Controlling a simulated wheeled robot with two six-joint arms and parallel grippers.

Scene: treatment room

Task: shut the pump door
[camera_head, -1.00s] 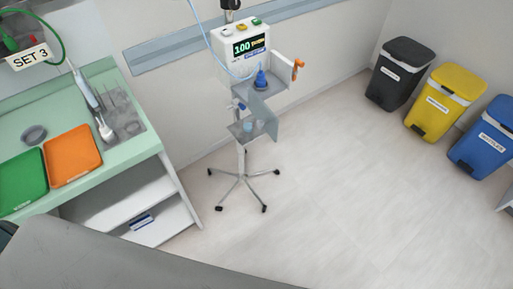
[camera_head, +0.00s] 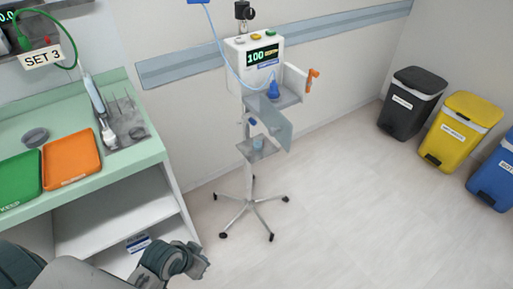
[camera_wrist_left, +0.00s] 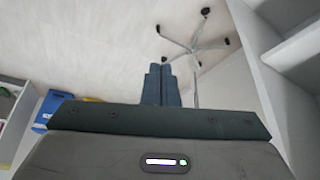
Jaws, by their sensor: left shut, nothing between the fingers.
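The pump (camera_head: 254,58) is a white box with a lit "100" display and coloured buttons, mounted on a wheeled pole stand (camera_head: 249,185). A white panel with an orange handle (camera_head: 311,80) sticks out from its right side, so the door looks open. A blue piece (camera_head: 273,90) stands on the ledge in front. A translucent grey panel (camera_head: 274,122) hangs below the ledge. My left arm is low in the head view, well short of the stand. My left gripper (camera_wrist_left: 162,68) is shut and empty in the left wrist view, with the stand's wheeled base beyond it. My right gripper is out of view.
A green counter (camera_head: 150,150) with an orange tray (camera_head: 72,156), a green tray (camera_head: 20,175) and tools stands at left, above white shelves (camera_head: 125,215). Black (camera_head: 410,100), yellow (camera_head: 460,125) and blue (camera_head: 493,170) bins stand at right. Floor right of the stand is clear.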

